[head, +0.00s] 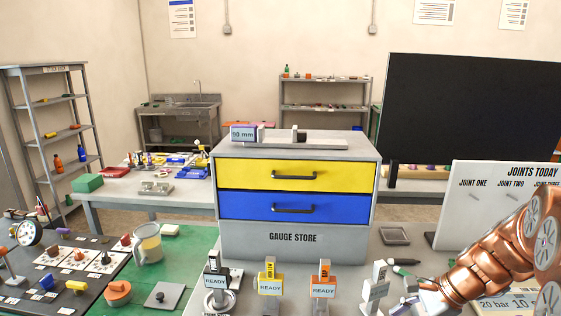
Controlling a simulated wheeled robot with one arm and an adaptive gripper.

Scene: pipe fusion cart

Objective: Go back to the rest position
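My copper-coloured arm comes in from the right edge. My gripper (408,302) is at its end, low in the picture by the bench's front edge. It is small and partly cut off, so I cannot tell whether its fingers are open or shut. A grey upright block (375,287) stands just left of it; I cannot tell whether they touch. Three stands labelled READY are in a row further left: grey (217,282), yellow (270,278) and orange (323,279). A dark pen-like piece (404,262) lies just behind the gripper.
The gauge store (293,238) has a yellow and a blue drawer, both shut. A white JOINTS TODAY board (480,190) stands behind my arm. A small grey tray (395,236) lies beside the store. A clear jug (148,243) and small parts crowd the left.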

